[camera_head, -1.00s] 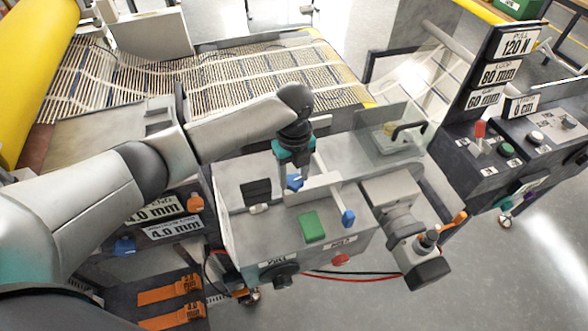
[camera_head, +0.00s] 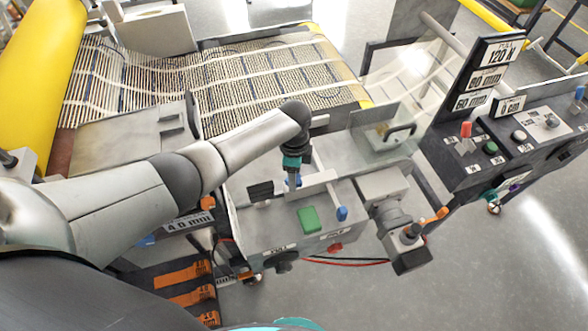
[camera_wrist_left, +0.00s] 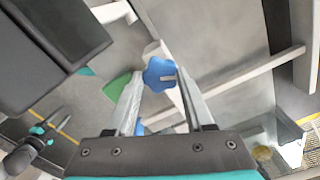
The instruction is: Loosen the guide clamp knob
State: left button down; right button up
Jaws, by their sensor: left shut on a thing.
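The guide clamp knob is a small blue lobed knob. It sits on the grey machine top beside a pale guide bar (camera_head: 318,187) in the head view, and shows clearly in the left wrist view (camera_wrist_left: 159,74). My left gripper (camera_head: 292,179) reaches down onto it from above. In the left wrist view the two fingers (camera_wrist_left: 158,82) are on either side of the knob, shut on it. In the head view the fingers hide part of the knob.
A second blue knob (camera_head: 342,213) stands right of the held one. A green pad (camera_head: 308,219) lies in front, also on the machine box. A clear guard with a black handle (camera_head: 400,133) stands behind right. The wire mesh (camera_head: 230,85) lies beyond.

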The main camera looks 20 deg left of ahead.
pick_arm(q)
jog(key=n+p, duration=0.2)
jog(key=n, duration=0.3)
dwell(0.6)
jog(key=shift+c, duration=1.4)
grip_release()
jog(key=shift+r, duration=0.1)
notch_tip(320, 180, up, 15)
jog(key=p, duration=0.2)
jog(key=shift+p, duration=0.4)
jog(key=shift+s, duration=0.1)
